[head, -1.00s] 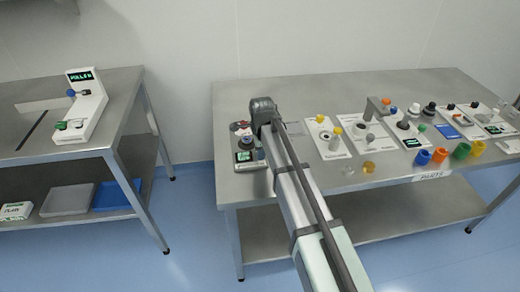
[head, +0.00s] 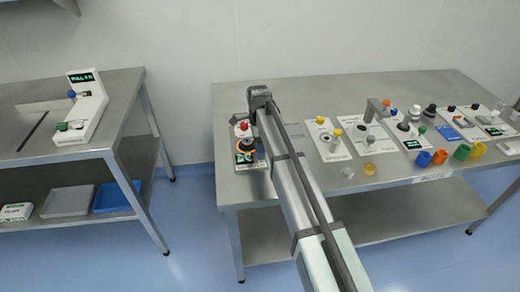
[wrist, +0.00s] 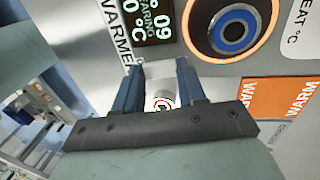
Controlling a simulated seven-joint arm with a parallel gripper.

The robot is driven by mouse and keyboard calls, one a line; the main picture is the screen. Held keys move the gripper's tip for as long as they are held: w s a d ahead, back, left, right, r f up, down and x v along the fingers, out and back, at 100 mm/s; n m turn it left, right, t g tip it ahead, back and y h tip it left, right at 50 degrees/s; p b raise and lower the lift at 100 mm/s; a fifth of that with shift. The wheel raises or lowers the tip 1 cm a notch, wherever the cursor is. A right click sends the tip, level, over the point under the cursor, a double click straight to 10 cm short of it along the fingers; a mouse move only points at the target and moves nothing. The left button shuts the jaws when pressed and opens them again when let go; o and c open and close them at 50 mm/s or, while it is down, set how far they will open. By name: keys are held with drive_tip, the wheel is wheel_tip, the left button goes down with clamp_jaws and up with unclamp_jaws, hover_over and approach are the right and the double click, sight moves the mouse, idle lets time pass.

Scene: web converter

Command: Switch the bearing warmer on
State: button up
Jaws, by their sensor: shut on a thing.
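The bearing warmer (head: 245,165) stands at the left end of the right-hand table. It has a red top piece, an orange ring and a lit green display. In the wrist view its display (wrist: 151,20) shows characters, partly cut off. A round blue control (wrist: 232,30) with an orange ring lies beside it, above an orange panel marked WARM (wrist: 302,98). My gripper (wrist: 160,68) is shut on a small pale silvery part between its fingers, close to the panel. The part's full shape is hidden. In the head view, my arm hides the fingers.
Several devices and small knobs stand along the right-hand table (head: 400,215), with coloured cups (head: 440,157) near its front edge. A left table (head: 40,165) holds a white device (head: 84,108) with a lit display. A floor gap separates the tables.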

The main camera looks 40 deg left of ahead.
drive_tip(key=o, duration=0.8)
drive_tip(key=r, duration=0.4)
drive_tip(key=w+a+r, duration=0.1)
drive_tip(key=r, duration=0.8)
drive_tip(key=shift+w+a+r, duration=0.3)
drive_tip(key=shift+w+a, duration=0.1)
